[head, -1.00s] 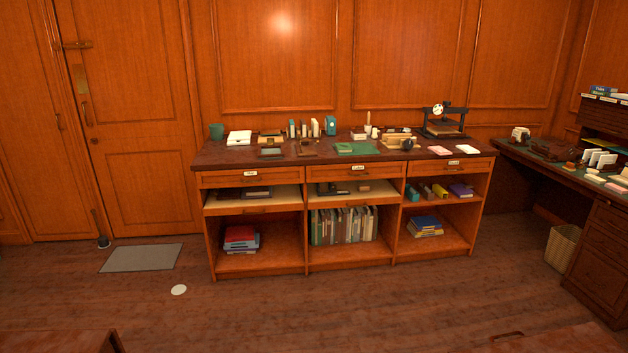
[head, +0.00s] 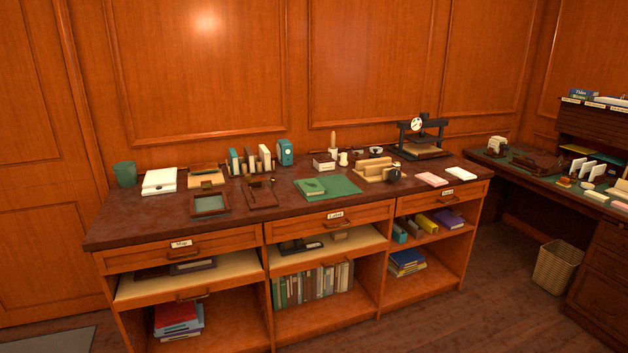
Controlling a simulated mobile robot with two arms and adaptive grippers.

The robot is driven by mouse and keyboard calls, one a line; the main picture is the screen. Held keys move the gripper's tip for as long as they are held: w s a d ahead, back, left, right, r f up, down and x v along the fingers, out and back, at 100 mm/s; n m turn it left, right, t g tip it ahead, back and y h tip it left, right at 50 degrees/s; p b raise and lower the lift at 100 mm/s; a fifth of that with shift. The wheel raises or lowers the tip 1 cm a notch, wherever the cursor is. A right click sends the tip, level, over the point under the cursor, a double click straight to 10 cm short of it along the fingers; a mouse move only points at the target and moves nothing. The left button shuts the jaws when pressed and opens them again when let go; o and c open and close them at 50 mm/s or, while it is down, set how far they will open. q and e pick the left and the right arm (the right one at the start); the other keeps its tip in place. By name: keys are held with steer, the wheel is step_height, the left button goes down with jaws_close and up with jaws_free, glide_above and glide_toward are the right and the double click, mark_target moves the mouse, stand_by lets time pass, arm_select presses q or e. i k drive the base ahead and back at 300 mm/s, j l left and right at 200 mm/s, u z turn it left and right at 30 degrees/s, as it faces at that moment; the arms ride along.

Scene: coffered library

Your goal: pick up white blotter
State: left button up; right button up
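A small flat white pad (head: 461,173), which looks like the white blotter, lies near the right end of the dark countertop (head: 290,218). A similar pink pad (head: 432,179) lies just to its left, with a small gap between them. A thicker white block or paper stack (head: 160,181) lies at the far left of the same top. Neither of my grippers shows in the head view.
A black press (head: 422,140) stands behind the pads, and a wooden holder (head: 372,171) is to their left. A green mat (head: 340,186) lies mid-counter. A desk (head: 530,172) and a wicker basket (head: 556,268) are at the right. Floor is clear in front.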

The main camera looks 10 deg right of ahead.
mark_target(459, 173)
steer(key=i+l+z, duration=0.25)
steer(key=i+z, duration=0.25)
steer(key=i, duration=0.25)
steer(key=i+z, duration=0.45)
steer(key=i, duration=0.3)
steer(key=i+j+z, duration=0.35)
steer(key=i+z, duration=0.15)
steer(key=i, duration=0.25)
steer(key=i+l, duration=0.2)
steer(key=i, duration=0.4)
steer(key=i+l, duration=0.15)
steer(key=i, duration=0.5)
